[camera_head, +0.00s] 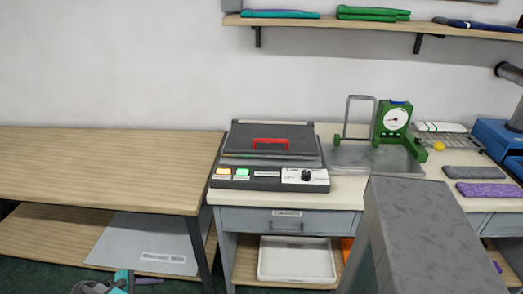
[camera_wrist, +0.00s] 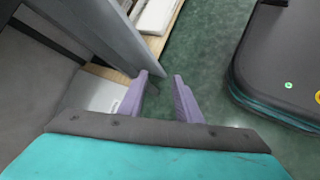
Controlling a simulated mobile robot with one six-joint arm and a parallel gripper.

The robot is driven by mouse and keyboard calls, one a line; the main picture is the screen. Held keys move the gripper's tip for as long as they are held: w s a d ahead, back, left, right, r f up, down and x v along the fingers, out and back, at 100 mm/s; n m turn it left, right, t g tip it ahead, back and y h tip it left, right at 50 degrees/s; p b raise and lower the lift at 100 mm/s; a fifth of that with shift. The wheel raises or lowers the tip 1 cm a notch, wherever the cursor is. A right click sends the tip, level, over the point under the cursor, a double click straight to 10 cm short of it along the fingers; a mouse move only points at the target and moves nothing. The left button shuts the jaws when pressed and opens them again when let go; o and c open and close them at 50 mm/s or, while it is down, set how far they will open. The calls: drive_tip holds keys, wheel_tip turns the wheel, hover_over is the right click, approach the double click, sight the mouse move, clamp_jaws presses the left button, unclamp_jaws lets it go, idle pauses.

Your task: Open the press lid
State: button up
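The press (camera_head: 270,158) stands on the worktop in the middle of the head view. Its dark flat lid (camera_head: 245,138) lies down over the base, shut. A red handle (camera_head: 270,142) is on the lid. The front panel has an orange button, a green button and a dark knob (camera_head: 306,175). My gripper (camera_wrist: 160,82) shows in the wrist view as two purple fingers, apart with nothing between them. It points down at the green floor, beside the furniture and away from the press. The wrist view does not show the press.
A wooden table (camera_head: 100,165) with clear top stands left of the press. A green dial gauge (camera_head: 395,118) stands right of it, with grey and purple knitted pieces (camera_head: 488,189) farther right. A drawer (camera_head: 288,222) is below. A wall shelf (camera_head: 370,24) holds folded textiles.

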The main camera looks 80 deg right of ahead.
drive_tip(key=s+d+r+m+g+h+p, duration=0.1)
drive_tip(key=d+r+g, duration=0.1)
drive_tip(key=d+r, duration=0.95)
drive_tip(key=s+d+r+m+g+h+p, duration=0.1)
drive_tip(key=s+d+r+m+g+h, duration=0.1)
drive_tip(key=d+r, duration=0.95)
drive_tip(key=s+d+r+m+g+y, duration=0.1)
drive_tip(key=s+d+r, duration=0.25)
drive_tip(key=r, duration=0.35)
drive_tip(key=s+d+r+m+g, duration=0.1)
drive_tip(key=s+d+r+m, duration=0.1)
drive_tip(key=s+d+r, duration=0.3)
drive_tip(key=m+g+y+p, duration=0.2)
drive_tip(key=m+y, duration=0.1)
approach(266, 141)
drive_tip(key=w, duration=0.2)
drive_tip(key=shift+s+a+r, duration=0.25)
drive_tip(key=shift+a+r, duration=0.15)
drive_tip(key=shift+a, duration=0.05)
drive_tip(key=shift+p+x, duration=1.15)
drive_tip(key=shift+x, duration=5.7)
drive_tip(key=shift+w+d+f, duration=0.1)
drive_tip(key=shift+d+f, duration=0.1)
drive_tip(key=shift+c, duration=0.3)
clamp_jaws()
